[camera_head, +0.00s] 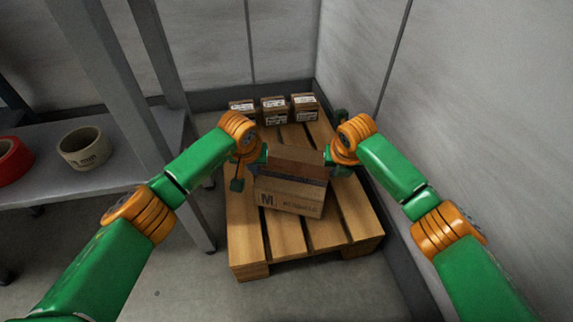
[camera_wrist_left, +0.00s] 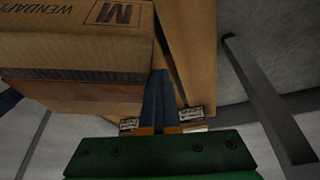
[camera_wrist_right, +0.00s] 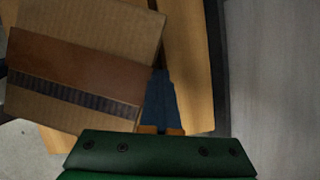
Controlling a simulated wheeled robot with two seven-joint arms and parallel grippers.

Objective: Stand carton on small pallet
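A brown cardboard carton (camera_head: 290,194), with a dark tape strip and printed lettering, is at the middle of the wooden pallet (camera_head: 290,245). It is turned slightly; whether its base touches the slats I cannot tell. My left gripper (camera_head: 256,169) is at the carton's left side and my right gripper (camera_head: 333,168) at its right side. In the left wrist view, the blue fingers (camera_wrist_left: 158,100) are together alongside the carton (camera_wrist_left: 75,40). In the right wrist view, the blue fingers (camera_wrist_right: 160,95) are also together, against or close beside the carton (camera_wrist_right: 85,65).
Several small labelled boxes (camera_head: 274,110) stand along the pallet's far edge. Grey walls (camera_head: 460,130) are behind and to the right. A grey shelf frame (camera_head: 135,165) with a beige roll (camera_head: 84,148) and a red roll (camera_head: 12,160) stands at the left. The pallet's near slats are bare.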

